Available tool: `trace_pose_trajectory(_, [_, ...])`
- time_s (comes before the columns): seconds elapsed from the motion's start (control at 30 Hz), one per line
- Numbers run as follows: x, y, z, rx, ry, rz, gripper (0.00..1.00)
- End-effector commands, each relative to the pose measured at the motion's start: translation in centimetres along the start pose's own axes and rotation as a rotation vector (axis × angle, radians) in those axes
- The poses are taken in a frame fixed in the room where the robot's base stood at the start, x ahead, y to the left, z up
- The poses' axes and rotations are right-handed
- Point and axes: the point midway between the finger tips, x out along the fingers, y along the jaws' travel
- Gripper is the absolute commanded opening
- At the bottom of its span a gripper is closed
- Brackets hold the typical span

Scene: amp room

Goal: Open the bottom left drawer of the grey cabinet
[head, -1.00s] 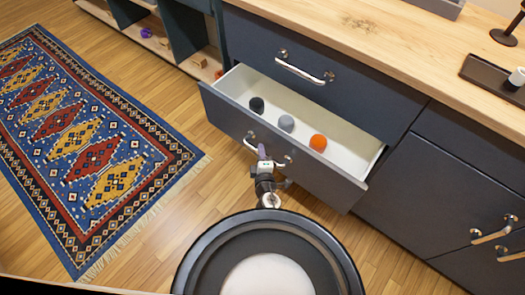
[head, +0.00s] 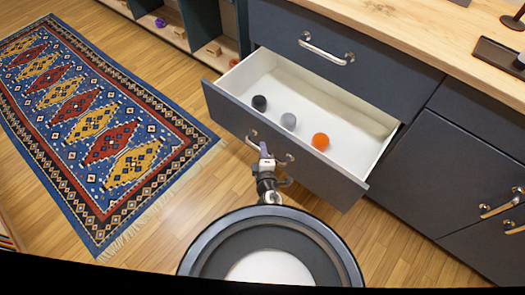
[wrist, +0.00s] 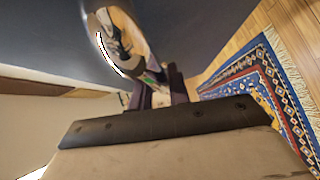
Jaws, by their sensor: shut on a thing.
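The grey cabinet (head: 405,185) stands on the right in the head view. Its bottom left drawer (head: 224,112) is pulled well out, with a white inside. In the wrist view the curved, shiny handle (wrist: 118,38) shows close up by the fingers. The fingertips are partly hidden there.
The top left drawer (head: 345,70) is shut above. Cabinet doors with handles are on the right. A patterned rug (head: 100,135) lies on the wooden floor at left. Open shelves (head: 190,35) stand at the back. Bare floor lies in front of the drawer.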

Motion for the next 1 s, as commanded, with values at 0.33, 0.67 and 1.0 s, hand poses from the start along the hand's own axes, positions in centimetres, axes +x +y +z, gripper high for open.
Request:
trace_pose_trajectory(0.33, [0.03, 0.0, -0.17, 0.0, 0.004, 0.0, 0.0])
trace_pose_trajectory(0.67, [0.02, 0.02, -0.08, 0.0, 0.002, 0.0, 0.4])
trace_pose_trajectory(1.0, [0.05, 0.09, -0.07, 0.0, 0.001, 0.0, 0.4])
